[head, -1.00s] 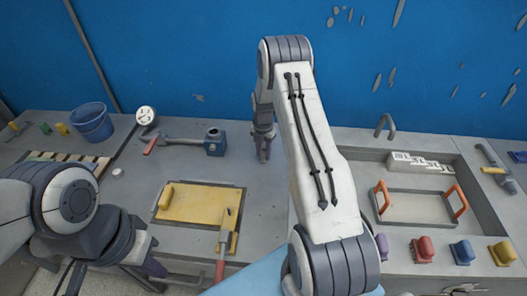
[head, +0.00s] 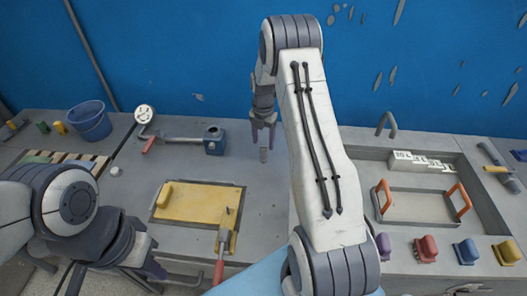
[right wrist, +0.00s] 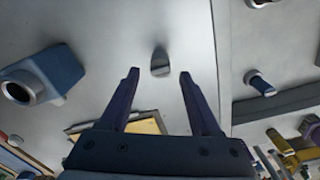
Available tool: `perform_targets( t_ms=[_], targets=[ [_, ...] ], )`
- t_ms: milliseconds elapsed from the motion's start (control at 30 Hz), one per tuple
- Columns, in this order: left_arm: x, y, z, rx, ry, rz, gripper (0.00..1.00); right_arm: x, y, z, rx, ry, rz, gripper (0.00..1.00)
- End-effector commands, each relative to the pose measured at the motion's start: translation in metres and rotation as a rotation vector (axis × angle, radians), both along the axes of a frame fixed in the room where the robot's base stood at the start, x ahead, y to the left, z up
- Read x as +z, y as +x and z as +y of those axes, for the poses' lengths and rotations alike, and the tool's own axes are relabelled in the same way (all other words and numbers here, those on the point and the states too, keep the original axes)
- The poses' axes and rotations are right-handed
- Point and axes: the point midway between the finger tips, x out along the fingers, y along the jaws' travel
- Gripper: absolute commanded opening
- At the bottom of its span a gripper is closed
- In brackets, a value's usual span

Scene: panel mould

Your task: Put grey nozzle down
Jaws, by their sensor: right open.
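The grey nozzle (head: 264,154) is a small grey piece on the grey worktop, right of the blue tool head. It also shows in the right wrist view (right wrist: 160,62), just beyond the fingertips and apart from them. My right gripper (head: 263,143) is open and empty just above the nozzle. In the right wrist view its two dark fingers (right wrist: 159,72) are spread wide. My left gripper (head: 152,270) is low at the left, near the table's front edge. Its fingers are mostly hidden, so its opening cannot be made out.
A hammer-like tool with a blue head (head: 213,140) lies left of the nozzle. A yellow panel (head: 190,203) is in front, with a red-handled tool (head: 219,270) across its corner. A blue bucket (head: 89,120) stands at left. A sunken tray (head: 420,206) is at right.

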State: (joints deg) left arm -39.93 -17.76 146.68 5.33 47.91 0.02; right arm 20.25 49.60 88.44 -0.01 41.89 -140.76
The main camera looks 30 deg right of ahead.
Motion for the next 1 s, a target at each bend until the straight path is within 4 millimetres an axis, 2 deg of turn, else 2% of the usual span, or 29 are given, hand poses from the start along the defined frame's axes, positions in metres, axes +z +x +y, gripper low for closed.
perform_targets(
  t_ms=[100,300,533,633,667,733,833,900,1000],
  targets=[
    [-0.010,0.000,0.000,0.000,0.000,0.000,0.00,0.024,0.001,0.000,0.000,-0.002,-0.005,0.64],
    [-0.016,0.000,0.000,-0.001,0.000,0.000,0.00,0.055,0.000,0.000,0.000,-0.001,-0.002,0.64],
    [-0.017,0.000,0.000,-0.001,0.000,0.000,0.00,0.067,0.000,0.001,-0.001,0.001,0.001,0.64],
    [-0.016,0.000,0.000,-0.001,0.000,0.000,0.00,0.073,-0.001,0.016,-0.028,0.002,-0.001,0.64],
    [-0.016,0.000,0.000,-0.001,0.000,0.000,0.00,0.078,-0.001,0.025,-0.048,0.002,-0.003,0.64],
    [-0.016,0.000,0.000,-0.001,0.000,0.000,0.00,0.091,-0.006,0.057,-0.118,0.006,-0.010,0.64],
    [-0.016,0.000,0.000,-0.001,0.000,0.000,0.00,0.115,-0.024,0.120,-0.273,0.017,-0.016,0.64],
    [-0.016,0.000,0.000,-0.001,0.000,0.000,0.00,0.130,-0.048,0.165,-0.403,0.026,-0.016,0.64],
    [-0.017,0.000,0.000,-0.001,0.000,0.000,0.00,0.148,-0.090,0.220,-0.595,0.041,-0.014,0.64]
  ],
)
